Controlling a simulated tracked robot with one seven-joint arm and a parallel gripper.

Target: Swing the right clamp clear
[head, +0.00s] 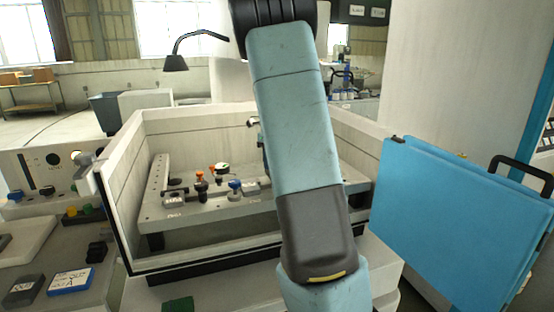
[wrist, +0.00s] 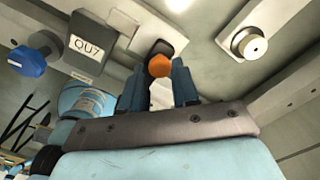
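In the wrist view, my gripper (wrist: 158,82) has its two blue fingers apart, one on each side of an orange knob (wrist: 159,66) on a dark mount. I see no clear contact. A blue knob (wrist: 27,60) beside a grey block labelled QU7 (wrist: 85,45) is to the left. In the head view, a blue-knobbed piece (head: 234,186) and a piece with an orange and black knob (head: 200,184) stand on the grey work frame (head: 215,217). My arm hides the gripper and part of the frame's right side. I cannot tell for sure which piece is the right clamp.
The work frame sits inside a pale, open-topped tank (head: 122,180). A blue door panel (head: 455,215) stands at the right. A round silver fitting (wrist: 249,43) is right of my fingers in the wrist view. A control panel (head: 45,170) is at the left.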

